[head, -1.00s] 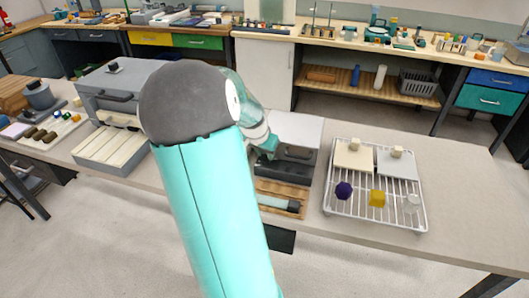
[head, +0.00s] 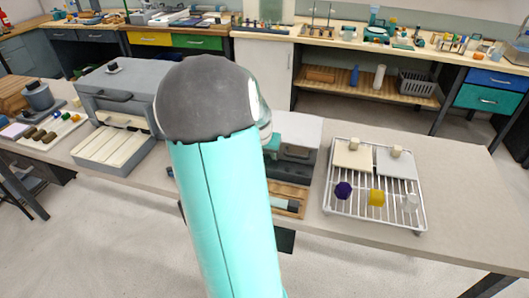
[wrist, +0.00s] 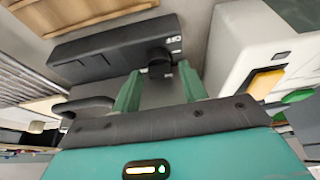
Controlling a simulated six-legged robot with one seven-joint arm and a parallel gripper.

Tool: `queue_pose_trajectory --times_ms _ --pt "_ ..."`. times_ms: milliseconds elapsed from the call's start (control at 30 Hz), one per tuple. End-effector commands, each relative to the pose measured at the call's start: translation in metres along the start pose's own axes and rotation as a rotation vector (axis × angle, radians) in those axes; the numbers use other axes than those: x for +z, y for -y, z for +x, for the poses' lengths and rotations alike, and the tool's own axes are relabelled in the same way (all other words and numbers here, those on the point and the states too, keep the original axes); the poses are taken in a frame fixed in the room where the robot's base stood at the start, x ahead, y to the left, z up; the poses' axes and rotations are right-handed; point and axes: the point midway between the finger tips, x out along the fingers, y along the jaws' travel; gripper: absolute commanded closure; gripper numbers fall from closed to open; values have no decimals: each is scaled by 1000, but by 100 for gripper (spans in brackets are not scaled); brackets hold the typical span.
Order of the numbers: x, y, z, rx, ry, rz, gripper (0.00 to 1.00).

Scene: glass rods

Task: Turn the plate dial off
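The plate dial (wrist: 159,62) is a dark round knob at the right end of a black panel (wrist: 100,53) in the wrist view. Small white marks are printed beside it. My gripper (wrist: 161,88) has its two green fingers apart, one on each side of the dial's near edge. I cannot tell whether they touch it. In the head view the grey device with a black front (head: 291,153) stands on the bench, right of my arm. My arm hides most of the gripper and the dial there.
A wire rack (head: 330,212) with blocks and small objects stands right of the device. A wooden tray (head: 294,208) lies in front of it. A large grey machine (head: 130,85) is left of my arm. In the wrist view a white box (wrist: 240,45) stands close on the right.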

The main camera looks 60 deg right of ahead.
Motion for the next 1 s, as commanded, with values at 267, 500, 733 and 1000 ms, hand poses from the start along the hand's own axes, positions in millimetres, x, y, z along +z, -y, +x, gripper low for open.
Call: queue_pose_trajectory --times_ms 267,500,733,1000 --pt "0 0 0 0 -1 2 51" --pt "-1 1 -19 -3 -5 1 51" --pt "-1 2 -68 -6 -6 0 51" --pt "-1 1 -121 -4 -4 1 51"
